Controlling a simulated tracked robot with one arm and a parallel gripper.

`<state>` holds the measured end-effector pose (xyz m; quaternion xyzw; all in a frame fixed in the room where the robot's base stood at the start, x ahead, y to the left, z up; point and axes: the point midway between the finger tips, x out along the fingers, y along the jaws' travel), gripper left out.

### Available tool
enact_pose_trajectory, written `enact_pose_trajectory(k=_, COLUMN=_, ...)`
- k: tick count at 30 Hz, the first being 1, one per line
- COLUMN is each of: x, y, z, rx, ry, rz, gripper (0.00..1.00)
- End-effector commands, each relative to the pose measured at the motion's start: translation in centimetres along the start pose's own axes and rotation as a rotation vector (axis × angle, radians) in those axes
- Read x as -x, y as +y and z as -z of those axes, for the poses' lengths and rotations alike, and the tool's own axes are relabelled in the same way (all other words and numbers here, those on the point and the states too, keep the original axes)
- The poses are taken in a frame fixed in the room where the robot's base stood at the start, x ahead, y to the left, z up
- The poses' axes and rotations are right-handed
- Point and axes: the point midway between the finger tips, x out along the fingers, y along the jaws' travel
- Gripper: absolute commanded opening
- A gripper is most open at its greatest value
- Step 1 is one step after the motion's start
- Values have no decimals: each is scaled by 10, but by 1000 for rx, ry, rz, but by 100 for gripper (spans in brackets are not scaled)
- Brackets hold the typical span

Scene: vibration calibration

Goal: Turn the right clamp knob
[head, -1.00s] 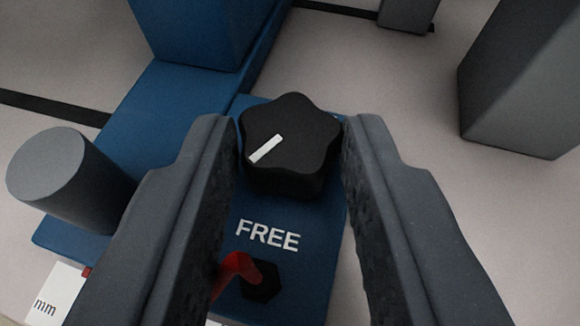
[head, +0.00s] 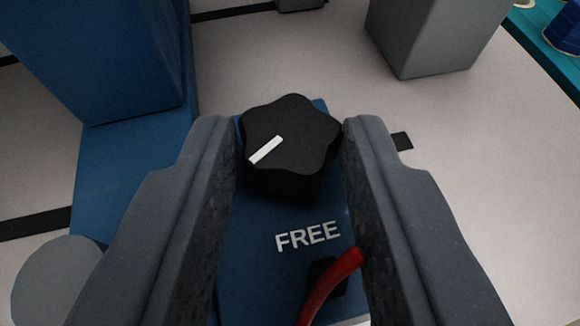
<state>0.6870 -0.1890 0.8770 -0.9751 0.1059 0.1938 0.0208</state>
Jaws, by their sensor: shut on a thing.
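The clamp knob (head: 292,140) is black and star-shaped, with a white pointer line on its top that slants from upper right to lower left. It stands on a blue block (head: 262,235) marked with the white word FREE. My gripper (head: 291,140) is shut on the knob, one finger on its left side and one on its right. The knob's sides are partly hidden by the fingers.
A tall blue block (head: 90,55) stands at upper left and a grey cylinder (head: 58,282) at lower left. A grey block (head: 430,35) stands at upper right. Pale surface lies open at right.

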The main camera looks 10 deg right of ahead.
Motion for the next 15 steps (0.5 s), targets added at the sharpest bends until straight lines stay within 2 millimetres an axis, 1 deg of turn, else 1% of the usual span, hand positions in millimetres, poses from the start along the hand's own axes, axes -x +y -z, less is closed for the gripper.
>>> enact_pose_trajectory(k=1, x=0, y=-2, z=-2, rx=-3, ry=-5, rz=-5, gripper=6)
enact_pose_trajectory(k=15, x=-1, y=-2, z=-3, rx=-13, ry=-5, rz=-26, gripper=6)
